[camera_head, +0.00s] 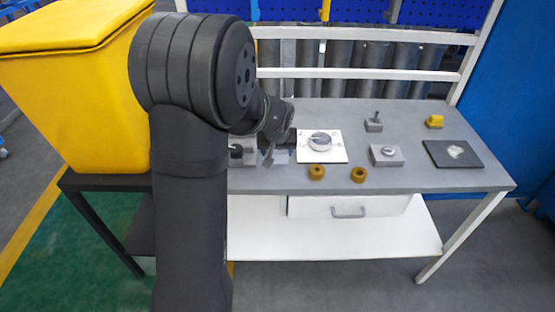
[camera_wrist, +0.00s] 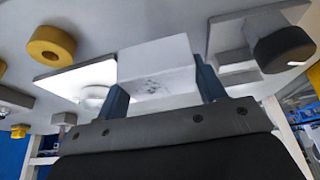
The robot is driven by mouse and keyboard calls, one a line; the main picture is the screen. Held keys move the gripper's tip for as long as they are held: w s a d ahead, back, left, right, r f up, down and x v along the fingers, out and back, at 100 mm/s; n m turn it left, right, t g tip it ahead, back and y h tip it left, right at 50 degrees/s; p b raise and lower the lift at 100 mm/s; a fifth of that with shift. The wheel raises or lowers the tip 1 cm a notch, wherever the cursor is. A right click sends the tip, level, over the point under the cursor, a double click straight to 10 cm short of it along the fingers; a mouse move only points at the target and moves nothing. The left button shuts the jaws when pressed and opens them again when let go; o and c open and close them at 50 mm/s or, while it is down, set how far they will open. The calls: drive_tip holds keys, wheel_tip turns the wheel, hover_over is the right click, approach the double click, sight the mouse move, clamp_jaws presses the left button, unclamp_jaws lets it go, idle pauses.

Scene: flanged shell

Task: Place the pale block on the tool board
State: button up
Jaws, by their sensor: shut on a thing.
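The pale block (camera_wrist: 158,68) is between my gripper's two blue-grey fingers (camera_wrist: 162,92) in the wrist view. The gripper is shut on it, and the block covers part of the white plate behind it. In the head view my gripper (camera_head: 273,138) hangs over the left part of the table, beside the white plate; the block is hard to make out there. A flat grey board (camera_wrist: 222,32) carries a block with a dark round knob (camera_wrist: 284,48), to the right of the held block. I cannot tell surely which board is the tool board.
A white plate (camera_head: 306,155) bears a round silver part (camera_head: 321,139). Two yellow rings (camera_head: 318,172) (camera_head: 359,174) lie near the front edge. Right of them are a grey block with a knob (camera_head: 387,158), a pegged block (camera_head: 373,125), a yellow block (camera_head: 434,121) and a black board (camera_head: 474,157).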

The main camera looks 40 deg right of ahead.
sight(277, 160)
drive_tip(key=shift+f, duration=2)
drive_tip(key=o, duration=1.2)
drive_tip(key=shift+f, duration=0.15)
drive_tip(key=shift+o, duration=0.2)
drive_tip(key=v, duration=1.2)
